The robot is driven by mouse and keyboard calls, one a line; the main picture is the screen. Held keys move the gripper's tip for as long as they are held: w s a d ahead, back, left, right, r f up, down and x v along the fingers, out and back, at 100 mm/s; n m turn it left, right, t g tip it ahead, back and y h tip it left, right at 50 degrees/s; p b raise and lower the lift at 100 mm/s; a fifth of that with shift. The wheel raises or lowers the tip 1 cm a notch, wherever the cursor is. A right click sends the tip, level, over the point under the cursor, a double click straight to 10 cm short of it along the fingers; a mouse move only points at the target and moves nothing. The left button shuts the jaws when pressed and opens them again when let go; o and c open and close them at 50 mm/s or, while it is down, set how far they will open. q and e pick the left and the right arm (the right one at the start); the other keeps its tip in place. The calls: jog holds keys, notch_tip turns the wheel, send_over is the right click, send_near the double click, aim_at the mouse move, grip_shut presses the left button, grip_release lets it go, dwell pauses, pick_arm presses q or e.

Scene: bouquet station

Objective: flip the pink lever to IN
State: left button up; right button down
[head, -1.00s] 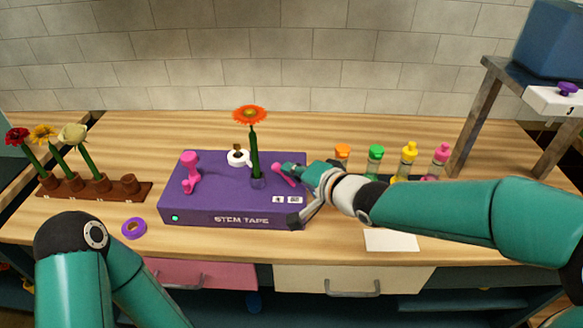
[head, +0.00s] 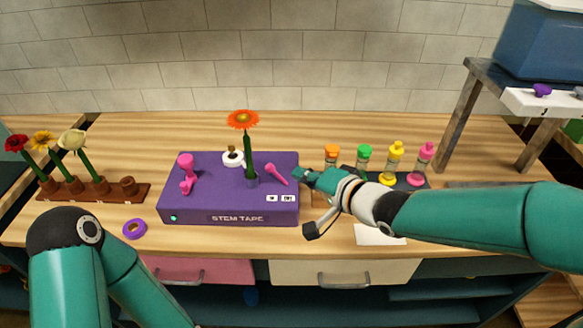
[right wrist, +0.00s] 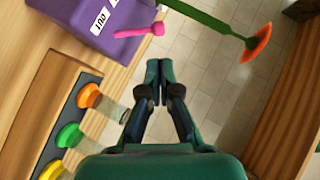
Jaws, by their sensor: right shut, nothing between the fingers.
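The pink lever (head: 277,175) is on the right part of the purple stem tape box (head: 230,204). It slants, its upper end toward the back left. Two small white labels (head: 281,198) sit in front of it; one reads OUT in the right wrist view (right wrist: 100,20), the other is too small to read surely. The lever also shows in the right wrist view (right wrist: 140,31), apart from the fingers. My right gripper (head: 298,174) is shut and empty, just right of the lever by the box's right edge. My left gripper is out of view.
An orange flower (head: 243,120) stands in the box, with a larger pink handle (head: 186,172) to its left. A purple tape roll (head: 134,229) and a flower rack (head: 80,190) are at left.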

jog(key=p+v, duration=0.1)
jog(key=v, duration=0.6)
jog(key=shift+s+r, duration=0.3)
jog(key=shift+r, duration=0.25)
jog(key=shift+s+a, duration=0.1)
